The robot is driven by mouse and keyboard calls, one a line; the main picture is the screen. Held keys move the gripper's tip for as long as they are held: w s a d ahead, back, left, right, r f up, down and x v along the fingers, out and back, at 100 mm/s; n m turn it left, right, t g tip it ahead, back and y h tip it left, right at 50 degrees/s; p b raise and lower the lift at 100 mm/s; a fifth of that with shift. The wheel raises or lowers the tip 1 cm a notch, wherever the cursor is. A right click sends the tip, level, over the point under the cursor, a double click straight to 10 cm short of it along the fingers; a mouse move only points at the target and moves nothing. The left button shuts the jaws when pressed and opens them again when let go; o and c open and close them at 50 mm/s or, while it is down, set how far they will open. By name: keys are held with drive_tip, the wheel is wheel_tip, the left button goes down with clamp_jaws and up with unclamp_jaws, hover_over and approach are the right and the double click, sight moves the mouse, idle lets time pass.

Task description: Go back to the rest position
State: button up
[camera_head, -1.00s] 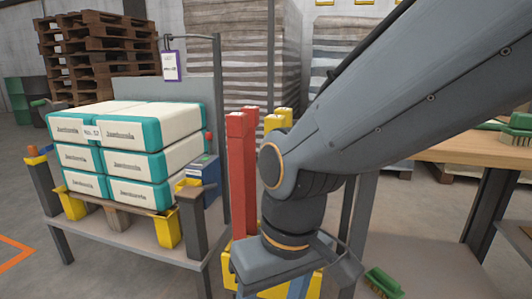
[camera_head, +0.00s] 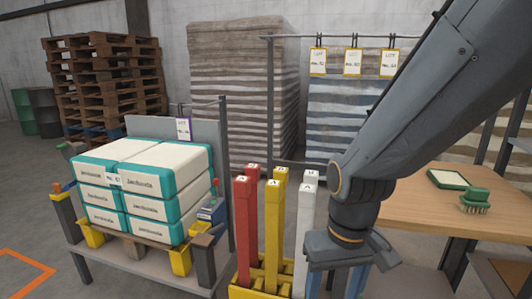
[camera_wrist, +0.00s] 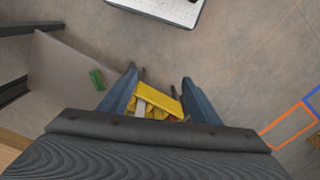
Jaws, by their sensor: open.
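My gripper (camera_head: 338,284) hangs from the grey arm on the right of the head view, its blue-grey fingers pointing down. It is just right of the yellow rack (camera_head: 262,293) that holds red (camera_head: 244,225), yellow (camera_head: 273,230) and white (camera_head: 305,225) upright posts. In the wrist view the two fingers (camera_wrist: 158,84) stand wide apart with nothing gripped. The yellow rack (camera_wrist: 160,99) shows between and beyond them. The fingertips are partly cut off in the head view.
Teal-and-white sacks (camera_head: 150,180) are stacked on a stand at left. A wooden table (camera_head: 425,205) at right carries a green brush (camera_head: 474,200) and a green-framed pad (camera_head: 450,179). Lot tags (camera_head: 352,62) hang from a rail behind. A green brush (camera_wrist: 97,78) shows in the wrist view.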

drive_tip(key=s+d+r+m+p, duration=0.1)
drive_tip(key=s+d+r+p, duration=0.1)
drive_tip(key=d+r+p, duration=0.4)
wheel_tip(320, 180, up, 2)
drive_tip(key=p, duration=0.3)
drive_tip(key=shift+d+m, duration=0.4)
